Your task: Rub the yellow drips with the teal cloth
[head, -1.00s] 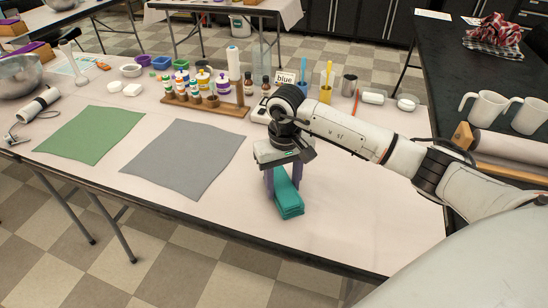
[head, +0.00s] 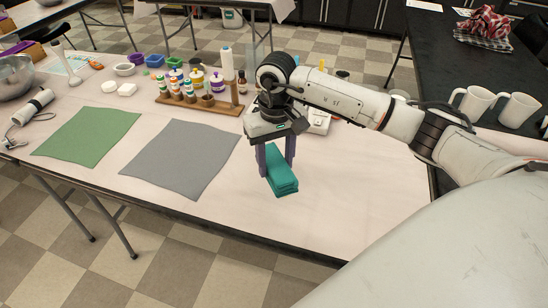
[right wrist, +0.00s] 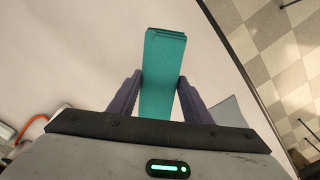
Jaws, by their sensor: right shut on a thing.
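The teal cloth (head: 283,183) is a thick folded strip above the right part of the pale table (head: 365,195). My right gripper (head: 275,165) points down and is shut on the cloth. In the right wrist view the cloth (right wrist: 163,70) stands between the two dark fingers (right wrist: 160,98) and sticks out past them. I cannot tell whether its lower end touches the table. No yellow drips can be made out in either view; my arm hides part of the table behind it. My left gripper is not in view.
A grey mat (head: 180,158) and a green mat (head: 87,137) lie left of the cloth. A wooden rack (head: 205,104) with several small bottles stands at the back. White mugs (head: 473,102) stand on the dark counter at right. The table right of the cloth looks clear.

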